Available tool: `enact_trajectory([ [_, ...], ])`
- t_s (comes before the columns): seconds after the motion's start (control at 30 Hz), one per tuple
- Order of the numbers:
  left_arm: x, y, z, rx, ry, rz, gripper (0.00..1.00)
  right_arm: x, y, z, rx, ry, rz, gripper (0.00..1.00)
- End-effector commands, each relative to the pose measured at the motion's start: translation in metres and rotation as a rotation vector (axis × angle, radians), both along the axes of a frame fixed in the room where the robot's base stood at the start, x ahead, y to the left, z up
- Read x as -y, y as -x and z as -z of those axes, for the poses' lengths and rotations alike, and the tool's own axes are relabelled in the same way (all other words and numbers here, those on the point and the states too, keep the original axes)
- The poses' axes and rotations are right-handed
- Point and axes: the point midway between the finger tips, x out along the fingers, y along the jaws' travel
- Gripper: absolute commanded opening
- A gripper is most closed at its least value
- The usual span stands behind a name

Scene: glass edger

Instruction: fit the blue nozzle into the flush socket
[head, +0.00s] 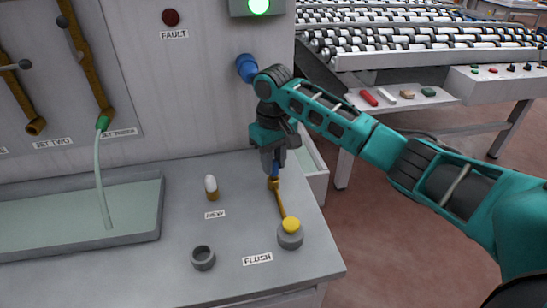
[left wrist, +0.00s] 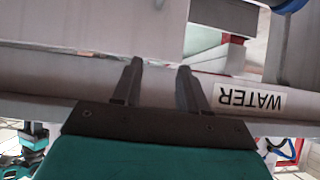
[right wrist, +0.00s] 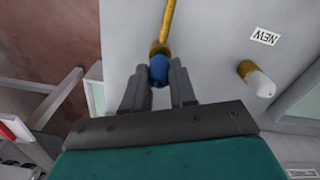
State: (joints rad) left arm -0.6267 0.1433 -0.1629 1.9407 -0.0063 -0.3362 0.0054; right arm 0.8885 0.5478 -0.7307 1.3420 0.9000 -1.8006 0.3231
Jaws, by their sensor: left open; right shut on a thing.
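My right gripper (head: 273,163) is shut on the blue nozzle (head: 275,171), above the right side of the bench top. In the right wrist view the nozzle (right wrist: 159,70) shows between the fingertips (right wrist: 158,82), with a brass collar at its far end. The collar meets, or overlaps in view, the top of a slanting brass tube (head: 281,203); I cannot tell if they are joined. The tube runs down to a yellow-topped grey fitting (head: 290,236). The FLUSH label (head: 258,259) lies between this fitting and an open grey ring socket (head: 203,257). My left gripper (left wrist: 160,80) is open and empty.
A white-and-brass nozzle (head: 211,187) stands by the NEW label (head: 215,214). A shallow water tray (head: 160,205) lies at left, under the jet pipes. A blue fitting (head: 247,68) juts from the panel near my right arm. A WATER label (left wrist: 249,99) shows near my left gripper.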

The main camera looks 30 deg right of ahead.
Motion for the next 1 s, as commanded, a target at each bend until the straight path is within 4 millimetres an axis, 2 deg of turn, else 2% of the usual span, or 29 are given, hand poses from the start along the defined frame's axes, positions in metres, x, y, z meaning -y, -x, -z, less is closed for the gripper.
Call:
enact_trajectory([
  [0.73,0.0,-0.002,-0.001,0.005,0.0,0.0,0.43,0.0,0.0,0.019,-0.001,0.0,0.0,0.0],
  [0.77,0.0,-0.002,-0.001,0.005,0.0,0.0,0.43,0.0,0.0,0.019,0.0,0.0,0.0,0.29],
  [1.0,0.0,-0.002,-0.001,0.004,-0.001,0.0,0.43,0.0,0.0,0.018,0.0,0.0,0.0,0.52],
])
